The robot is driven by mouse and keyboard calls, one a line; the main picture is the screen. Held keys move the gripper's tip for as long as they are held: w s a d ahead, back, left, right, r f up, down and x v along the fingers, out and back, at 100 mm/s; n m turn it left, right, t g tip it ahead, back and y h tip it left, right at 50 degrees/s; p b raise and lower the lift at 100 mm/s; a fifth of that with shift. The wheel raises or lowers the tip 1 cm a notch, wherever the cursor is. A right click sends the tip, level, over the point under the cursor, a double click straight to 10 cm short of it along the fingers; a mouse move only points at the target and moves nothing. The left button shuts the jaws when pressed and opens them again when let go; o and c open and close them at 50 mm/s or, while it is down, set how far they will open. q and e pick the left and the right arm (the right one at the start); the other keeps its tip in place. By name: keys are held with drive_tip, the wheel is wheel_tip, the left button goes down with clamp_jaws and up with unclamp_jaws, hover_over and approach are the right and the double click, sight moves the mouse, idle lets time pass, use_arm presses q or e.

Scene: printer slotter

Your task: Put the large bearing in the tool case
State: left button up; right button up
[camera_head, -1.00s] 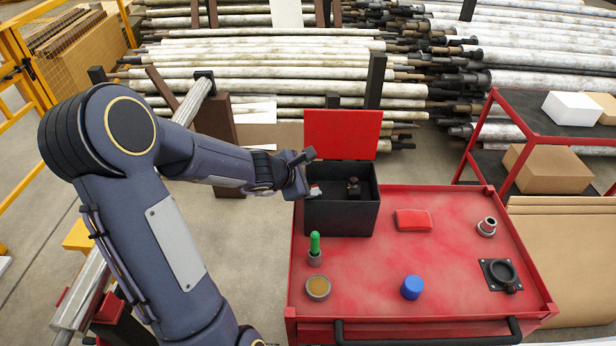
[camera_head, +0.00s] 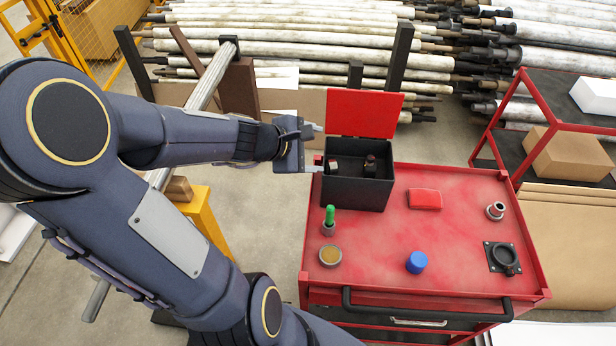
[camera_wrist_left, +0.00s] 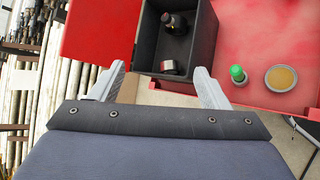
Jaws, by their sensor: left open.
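The tool case (camera_head: 355,193) is a black open box with its red lid (camera_head: 364,112) raised, at the back left of the red cart. A short metal ring, seemingly the large bearing (camera_head: 333,166), lies inside it near the left wall; it also shows in the left wrist view (camera_wrist_left: 168,67). My left gripper (camera_head: 316,148) is open and empty, just outside the case's left side. In the left wrist view its fingers (camera_wrist_left: 158,80) are spread wide with the case beyond them. My right gripper is not in view.
A dark fitting (camera_head: 370,166) also sits in the case. On the red cart top (camera_head: 390,235) are a green-topped part (camera_head: 329,216), a round tan-topped tin (camera_head: 330,256), a blue cap (camera_head: 417,262), a red block (camera_head: 425,199), a metal collar (camera_head: 495,210) and a flanged bearing (camera_head: 502,258).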

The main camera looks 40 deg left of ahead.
use_arm(q)
drive_tip(key=s+d+r+m+g+h, duration=0.1)
drive_tip(key=s+d+r+m+h, duration=0.25)
drive_tip(key=s+d+m, duration=0.45)
drive_tip(key=s+d+f+m+g+y, duration=0.1)
drive_tip(key=s+d+m+g+y, duration=0.1)
drive_tip(key=s+m, duration=0.7)
drive_tip(key=d+m+g, duration=0.1)
drive_tip(key=m, duration=0.3)
drive_tip(key=shift+d, duration=0.25)
